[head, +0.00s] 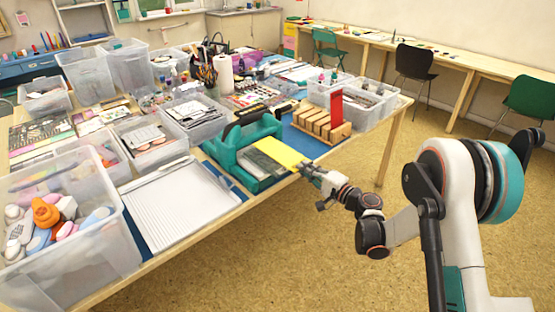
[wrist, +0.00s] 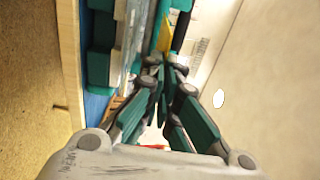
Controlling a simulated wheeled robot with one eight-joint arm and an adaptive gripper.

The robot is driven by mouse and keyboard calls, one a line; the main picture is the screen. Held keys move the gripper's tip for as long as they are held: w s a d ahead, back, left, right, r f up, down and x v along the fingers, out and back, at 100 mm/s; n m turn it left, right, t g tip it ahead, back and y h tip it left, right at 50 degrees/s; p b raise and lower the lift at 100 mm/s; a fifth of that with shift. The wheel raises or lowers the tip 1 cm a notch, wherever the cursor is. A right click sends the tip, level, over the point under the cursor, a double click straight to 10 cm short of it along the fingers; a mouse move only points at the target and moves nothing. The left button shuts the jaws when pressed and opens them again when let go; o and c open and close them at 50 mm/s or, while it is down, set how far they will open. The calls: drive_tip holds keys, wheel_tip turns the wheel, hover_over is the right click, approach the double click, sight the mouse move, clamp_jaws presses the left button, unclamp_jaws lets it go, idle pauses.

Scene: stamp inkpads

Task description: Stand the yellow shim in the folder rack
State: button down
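The yellow shim (head: 280,153) is a thin flat strip in the head view, extending left from my gripper (head: 307,170) over a teal-framed device. In the wrist view its yellow part (wrist: 166,32) lies at the tips of my gripper (wrist: 166,62), whose fingers are closed together on its near end. Whether the shim touches the device below is unclear. The folder rack (head: 322,127) is a wooden block with several slots, on the blue mat behind and right of my gripper. A red upright panel (head: 336,106) stands at its right part.
The teal device (head: 228,150) with a dark handle stands left of my gripper. A clear bin (head: 352,98) stands behind the rack. A white ribbed board (head: 180,203) and a bin of punches (head: 62,235) are farther left. The table's front edge runs beneath my gripper.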

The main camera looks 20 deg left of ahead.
drive_tip(key=r+v, duration=0.2)
drive_tip(key=v, duration=0.7)
drive_tip(key=r+b+v, duration=0.1)
drive_tip(key=r+v, duration=0.1)
drive_tip(key=v, duration=0.7)
drive_tip(key=shift+d+r+b, duration=0.15)
drive_tip(key=shift+r+b, duration=0.1)
drive_tip(key=shift+b, duration=0.05)
drive_tip(key=shift+s, duration=0.1)
